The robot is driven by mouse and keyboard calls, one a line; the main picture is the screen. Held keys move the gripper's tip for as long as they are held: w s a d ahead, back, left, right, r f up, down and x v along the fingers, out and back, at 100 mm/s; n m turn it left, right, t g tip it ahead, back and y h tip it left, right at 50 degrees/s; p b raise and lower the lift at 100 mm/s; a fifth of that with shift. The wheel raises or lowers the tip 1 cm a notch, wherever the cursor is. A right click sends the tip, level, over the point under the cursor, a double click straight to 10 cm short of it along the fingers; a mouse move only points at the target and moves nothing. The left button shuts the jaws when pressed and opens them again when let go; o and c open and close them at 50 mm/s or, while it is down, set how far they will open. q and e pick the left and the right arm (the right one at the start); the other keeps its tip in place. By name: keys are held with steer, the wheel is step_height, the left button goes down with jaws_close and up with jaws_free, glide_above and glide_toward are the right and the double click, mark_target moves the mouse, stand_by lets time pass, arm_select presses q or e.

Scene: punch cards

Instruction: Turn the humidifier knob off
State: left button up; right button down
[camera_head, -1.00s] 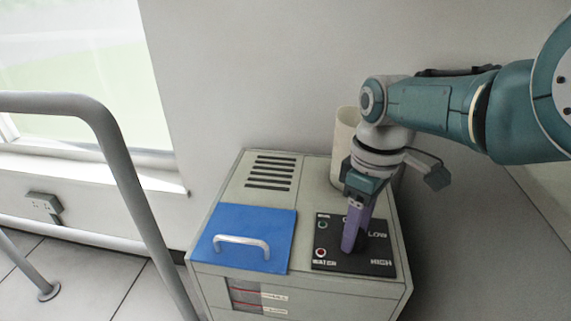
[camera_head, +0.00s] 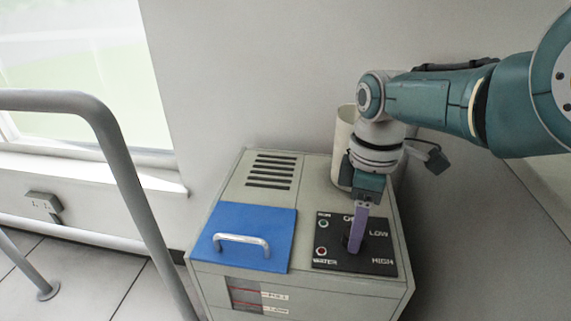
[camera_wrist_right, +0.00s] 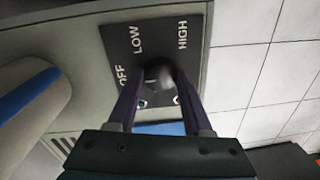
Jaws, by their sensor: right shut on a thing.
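The humidifier (camera_head: 225,190) is a beige cabinet with a black control panel (camera_head: 380,262) on its top right. The panel has LOW, HIGH and partly hidden OFF lettering. My right gripper (camera_head: 355,245) points down at the panel, its purple fingers shut on the dark knob. In the right wrist view the knob (camera_wrist_right: 158,72) shows between the two fingertips (camera_wrist_right: 156,82), with OFF, LOW and HIGH around it. The head view hides most of the knob behind the fingers, so its pointer direction cannot be told. My left gripper is not in view.
A blue lid (camera_head: 240,225) with a silver handle lies left of the panel. A pale cylinder (camera_head: 344,145) stands behind my right wrist. A grey rail (camera_head: 120,150) rises at the left. The wall is close behind the cabinet.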

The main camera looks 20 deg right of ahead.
steer(key=shift+c, duration=1.6)
jaws_free()
step_height(320, 180, up, 10)
steer(key=p, duration=0.7)
steer(key=shift+w+d+p, duration=0.2)
steer(key=shift+d+p, duration=0.05)
steer(key=shift+p, duration=0.15)
